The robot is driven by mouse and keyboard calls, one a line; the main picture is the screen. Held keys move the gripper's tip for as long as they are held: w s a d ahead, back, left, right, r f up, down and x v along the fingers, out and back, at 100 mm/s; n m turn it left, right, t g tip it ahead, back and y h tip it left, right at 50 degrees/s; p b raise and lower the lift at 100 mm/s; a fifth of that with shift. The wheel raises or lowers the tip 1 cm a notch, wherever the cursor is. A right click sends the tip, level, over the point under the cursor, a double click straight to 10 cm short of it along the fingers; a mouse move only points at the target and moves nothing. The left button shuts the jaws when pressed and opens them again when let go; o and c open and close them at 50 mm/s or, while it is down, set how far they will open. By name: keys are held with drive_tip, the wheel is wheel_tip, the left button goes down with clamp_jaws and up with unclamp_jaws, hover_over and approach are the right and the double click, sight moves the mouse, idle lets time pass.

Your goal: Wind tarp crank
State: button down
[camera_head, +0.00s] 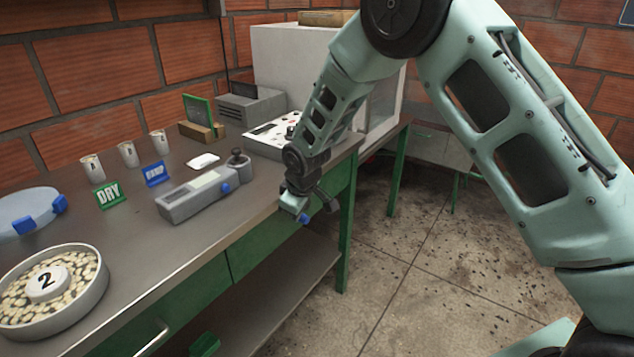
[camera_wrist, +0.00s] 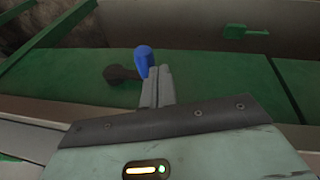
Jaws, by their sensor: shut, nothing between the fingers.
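A blue knob (camera_wrist: 144,58) on a short dark crank arm (camera_wrist: 120,74) shows in the wrist view, in front of a green panel. It looks like the crank handle. My gripper (camera_wrist: 159,72) is shut and empty, its fingertips just right of the knob in that picture. I cannot tell whether they touch it. In the head view my gripper (camera_head: 293,204) hangs at the front edge of the green workbench (camera_head: 240,212), with a small blue piece (camera_head: 305,218) beside it, probably the same knob. No tarp can be made out.
The benchtop holds a grey tester (camera_head: 192,196), a white control box (camera_head: 268,140), several cups, DRY (camera_head: 111,193) and blue signs, and a round tray of beans (camera_head: 84,298). A lower shelf (camera_head: 285,300) lies beneath. The floor (camera_head: 430,270) at right is open.

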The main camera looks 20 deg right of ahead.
drive_tip(key=shift+a+f, duration=0.1)
drive_tip(key=shift+f, duration=0.15)
drive_tip(key=shift+r, duration=0.1)
idle(0.4)
